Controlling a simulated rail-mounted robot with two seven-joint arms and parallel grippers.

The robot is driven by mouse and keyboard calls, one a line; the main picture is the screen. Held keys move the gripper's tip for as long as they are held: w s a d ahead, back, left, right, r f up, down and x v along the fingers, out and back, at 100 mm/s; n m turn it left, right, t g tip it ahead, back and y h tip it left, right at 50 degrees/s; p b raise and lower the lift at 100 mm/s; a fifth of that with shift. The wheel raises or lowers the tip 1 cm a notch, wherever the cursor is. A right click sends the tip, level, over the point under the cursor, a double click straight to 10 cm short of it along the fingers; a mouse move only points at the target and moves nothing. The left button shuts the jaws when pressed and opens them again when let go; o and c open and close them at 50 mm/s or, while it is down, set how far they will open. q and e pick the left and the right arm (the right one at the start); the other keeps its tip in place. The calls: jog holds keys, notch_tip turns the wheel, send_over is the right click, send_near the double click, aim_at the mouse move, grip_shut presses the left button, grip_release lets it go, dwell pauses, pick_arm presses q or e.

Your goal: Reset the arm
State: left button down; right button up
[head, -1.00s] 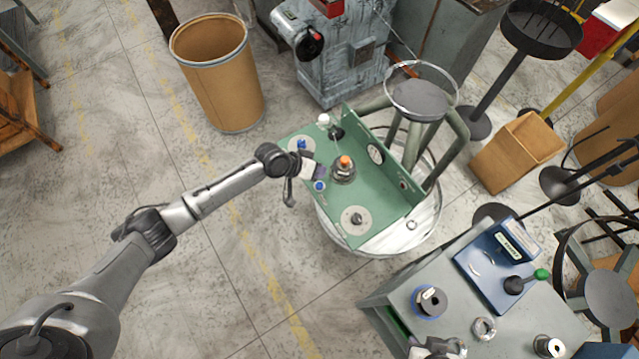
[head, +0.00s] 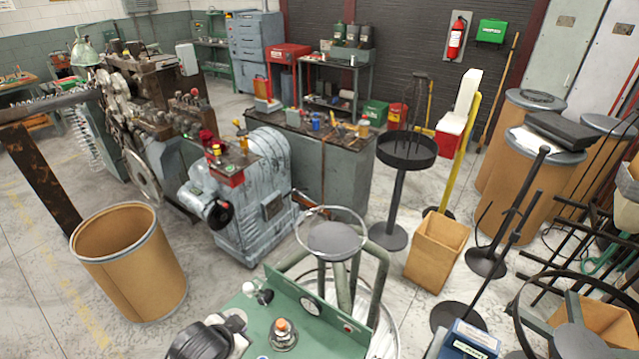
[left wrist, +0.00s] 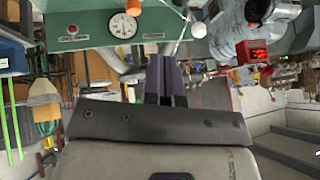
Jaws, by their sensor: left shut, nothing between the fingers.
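My left arm shows only at the bottom edge of the head view, where a grey and black wrist part sits left of the green control panel (head: 335,335). In the left wrist view, my left gripper (left wrist: 167,75) has its two dark purple fingers together, with nothing between them. The fingers point toward the green panel, which shows there (left wrist: 85,28) with a round gauge. An orange-topped knob (head: 283,330) and a white ball-topped lever (head: 249,289) stand on the panel. My right gripper is in neither view.
A round stool-like stand (head: 333,238) stands behind the panel. An open brown drum (head: 135,270) is at left, the grey-blue coiler machine (head: 255,190) behind. Black stands and a cardboard bin (head: 437,250) are at right. Bare floor shows left of the drum.

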pick_arm(q)
jog(key=s+a+r+n+t+y, duration=0.1)
jog(key=s+a+n, duration=0.1)
jog(key=s, duration=0.5)
jog(key=s+a+r+n+y, duration=0.1)
jog(key=s+n, duration=0.1)
jog(key=s, duration=0.4)
jog(key=s+f+n+g, duration=0.1)
jog(key=s+f+g, duration=0.1)
jog(key=s+f, duration=0.55)
jog(key=s+f+n+g, duration=0.1)
jog(key=s+f+g, duration=0.25)
jog(key=s, duration=0.75)
jog(key=w+p+v, duration=0.2)
jog(key=p+v, duration=0.7)
jog(key=w+r+p+v, duration=0.1)
jog(key=w+p+v, duration=0.1)
jog(key=p+v, duration=0.7)
jog(key=shift+w+a+t+h+p, duration=0.25)
jog(key=shift+a+t+h+p, duration=0.1)
jog(key=shift+a+t, duration=0.15)
